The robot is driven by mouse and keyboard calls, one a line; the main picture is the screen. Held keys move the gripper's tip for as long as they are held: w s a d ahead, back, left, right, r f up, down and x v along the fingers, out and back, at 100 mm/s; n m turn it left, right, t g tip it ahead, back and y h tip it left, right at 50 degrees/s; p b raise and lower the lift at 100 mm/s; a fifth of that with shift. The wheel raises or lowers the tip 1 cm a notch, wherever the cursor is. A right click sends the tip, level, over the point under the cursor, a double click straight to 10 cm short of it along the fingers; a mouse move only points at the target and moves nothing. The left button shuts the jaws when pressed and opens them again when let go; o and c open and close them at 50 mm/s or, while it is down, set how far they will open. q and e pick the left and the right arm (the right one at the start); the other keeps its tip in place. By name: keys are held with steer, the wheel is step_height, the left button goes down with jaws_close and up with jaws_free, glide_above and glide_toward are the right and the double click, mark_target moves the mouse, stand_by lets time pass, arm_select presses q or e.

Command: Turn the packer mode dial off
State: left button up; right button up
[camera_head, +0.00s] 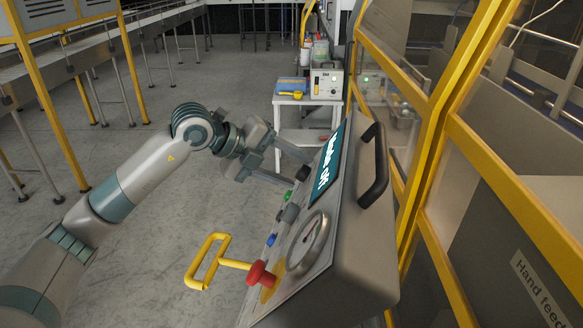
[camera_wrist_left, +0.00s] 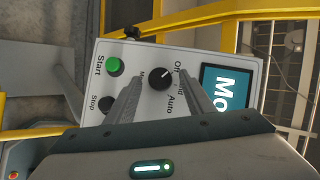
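The mode dial (camera_wrist_left: 160,77) is a round black knob with a pale mark on the control panel (camera_wrist_left: 150,57), seen in the left wrist view. "Off" and "Auto" are printed beside it; another label is partly covered by a finger. I cannot tell exactly which label the mark points at. My left gripper (camera_wrist_left: 158,82) is open, its two fingers on either side of the dial in the picture; contact cannot be told. In the head view the left gripper (camera_head: 300,172) is at the panel's far end, and I cannot make out the dial there. My right gripper is not in view.
The green Start button (camera_wrist_left: 114,66) and dark Stop button (camera_wrist_left: 106,103) lie beside the dial. The panel's screen (camera_head: 327,170) shows text ending in "off". Yellow frames stand right.

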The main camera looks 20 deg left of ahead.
arm_select(q)
steer(key=shift+s+a+r, duration=0.1)
steer(key=shift+s+a+r+b, duration=0.3)
steer(key=shift+a+b, duration=0.1)
steer(key=shift+b, duration=0.1)
steer(key=b+v, duration=0.6)
steer(key=v, duration=1)
steer(key=shift+b, duration=0.35)
